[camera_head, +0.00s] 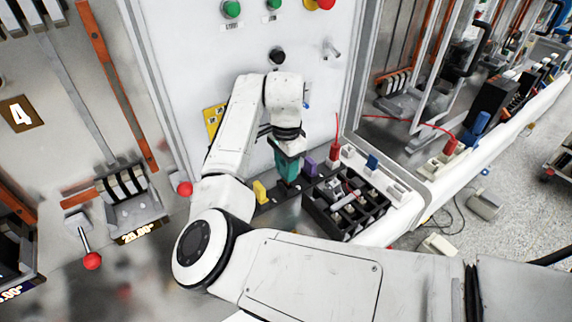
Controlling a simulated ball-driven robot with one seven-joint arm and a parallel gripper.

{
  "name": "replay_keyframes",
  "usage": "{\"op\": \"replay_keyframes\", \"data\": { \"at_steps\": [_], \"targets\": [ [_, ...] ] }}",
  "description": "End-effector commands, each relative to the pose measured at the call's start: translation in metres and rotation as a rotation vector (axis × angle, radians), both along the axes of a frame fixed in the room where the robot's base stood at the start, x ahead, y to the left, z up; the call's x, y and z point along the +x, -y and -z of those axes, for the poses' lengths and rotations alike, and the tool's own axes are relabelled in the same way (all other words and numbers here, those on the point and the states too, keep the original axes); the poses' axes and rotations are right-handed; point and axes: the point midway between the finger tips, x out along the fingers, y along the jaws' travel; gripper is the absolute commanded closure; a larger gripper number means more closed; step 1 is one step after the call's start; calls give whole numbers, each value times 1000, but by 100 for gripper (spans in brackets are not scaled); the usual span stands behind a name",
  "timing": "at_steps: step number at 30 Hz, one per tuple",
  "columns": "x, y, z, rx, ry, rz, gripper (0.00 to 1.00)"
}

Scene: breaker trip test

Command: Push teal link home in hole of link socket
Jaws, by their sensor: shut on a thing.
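The teal link (287,165) is upright in my gripper (287,143), under the white wrist. My gripper is shut on it, and the fingertips are mostly hidden by the wrist. The link's lower end is at the dark link socket (266,197), between a yellow block (260,190) and a purple block (310,166). The hole itself is hidden, so I cannot tell how deep the link sits.
A black divided tray (345,203) with loose parts stands right of the socket. A red plug (335,150) with a wire rises behind it. A panel (215,70) with buttons stands behind my arm. A red-knobbed lever (91,260) is at left.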

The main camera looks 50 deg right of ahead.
Motion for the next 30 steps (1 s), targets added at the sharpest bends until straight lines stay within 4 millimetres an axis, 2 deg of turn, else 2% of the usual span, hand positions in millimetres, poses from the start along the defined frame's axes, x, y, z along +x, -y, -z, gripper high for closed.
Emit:
{"op": "replay_keyframes", "data": {
  "at_steps": [30],
  "targets": [
    [0,0,24,0,0,0,93]
  ]
}}
